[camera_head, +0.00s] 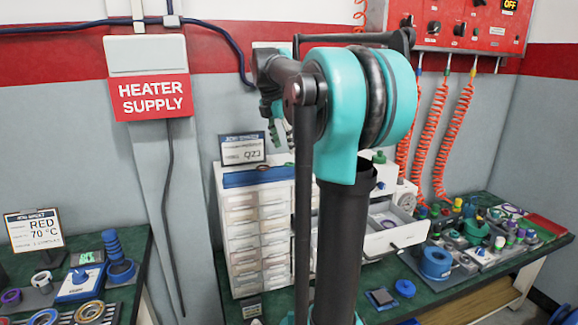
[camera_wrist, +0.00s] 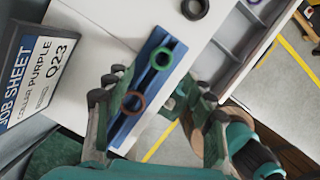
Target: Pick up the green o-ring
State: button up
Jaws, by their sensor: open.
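The green o-ring (camera_wrist: 163,59) lies on a blue strip (camera_wrist: 151,43) on top of the white cabinet, in the wrist view. A reddish-brown ring (camera_wrist: 134,102) lies on the same strip, nearer to my gripper. My gripper (camera_wrist: 158,82) is open, with its fingers on either side of the strip in the picture and nothing between them held. In the head view my gripper (camera_head: 279,123) hangs above the cabinet top, apart from it. The blue strip also shows there (camera_head: 258,177), but I cannot make out the green o-ring on it.
A black ring (camera_wrist: 194,8) lies on the white top beyond the strip. An open grey drawer (camera_wrist: 240,30) is at the right. The drawer cabinet (camera_head: 262,240) stands on a green bench.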

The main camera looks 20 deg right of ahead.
jog(key=shift+x, duration=2.7)
jog(key=shift+s, duration=0.1)
jog(key=shift+c, duration=0.2)
jog(key=c, duration=0.8)
